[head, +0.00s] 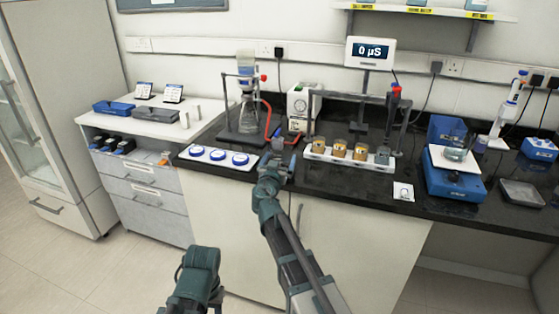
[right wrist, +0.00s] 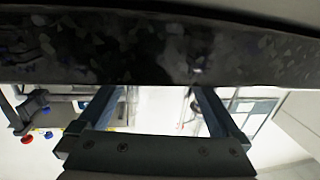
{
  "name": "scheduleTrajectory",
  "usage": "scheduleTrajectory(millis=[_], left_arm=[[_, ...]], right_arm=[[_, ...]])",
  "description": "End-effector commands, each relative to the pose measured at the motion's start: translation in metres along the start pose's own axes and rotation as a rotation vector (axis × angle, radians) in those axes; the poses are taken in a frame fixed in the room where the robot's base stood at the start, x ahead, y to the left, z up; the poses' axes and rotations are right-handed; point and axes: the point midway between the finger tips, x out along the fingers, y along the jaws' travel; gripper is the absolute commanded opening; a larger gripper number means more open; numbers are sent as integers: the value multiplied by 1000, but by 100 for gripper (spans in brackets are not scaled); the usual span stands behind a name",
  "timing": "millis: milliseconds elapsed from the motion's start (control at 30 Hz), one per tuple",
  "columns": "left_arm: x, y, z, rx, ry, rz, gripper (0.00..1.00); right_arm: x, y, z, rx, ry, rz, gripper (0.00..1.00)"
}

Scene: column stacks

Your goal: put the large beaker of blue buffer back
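A glass beaker (head: 456,150) holding bluish liquid stands on the white top of a blue bench device (head: 455,182) at the right of the bench. My right gripper (head: 280,145) is at the front of the black bench, between the white tray of blue discs and the sample rack, well left of the beaker. In the right wrist view its two fingers (right wrist: 153,92) are spread apart with nothing between them. A dark speckled slab crosses that view beyond the fingertips. Part of my left arm shows low in the head view; its fingertips are not visible.
A white rack (head: 348,164) with several small pots stands right of my right gripper. A white tray (head: 218,158) with blue discs lies left. A flask on a stand (head: 246,105) is behind. A dark tray (head: 521,193) lies far right. Bench between rack and blue device is mostly clear.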

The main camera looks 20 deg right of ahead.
Motion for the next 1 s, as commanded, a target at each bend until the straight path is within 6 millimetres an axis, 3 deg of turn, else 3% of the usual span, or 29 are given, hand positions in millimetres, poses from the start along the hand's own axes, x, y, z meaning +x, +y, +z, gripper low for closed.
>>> scheduleTrajectory(millis=[233,700,1000], left_arm=[[-6,0,0,0,0,0,50],[-8,-1,0,0,0,0,50],[-9,-1,0,0,0,0,50]], right_arm=[[0,0,-6,0,0,0,100],[-92,1,-3,0,0,-2,100],[-119,0,-3,0,0,0,100]])
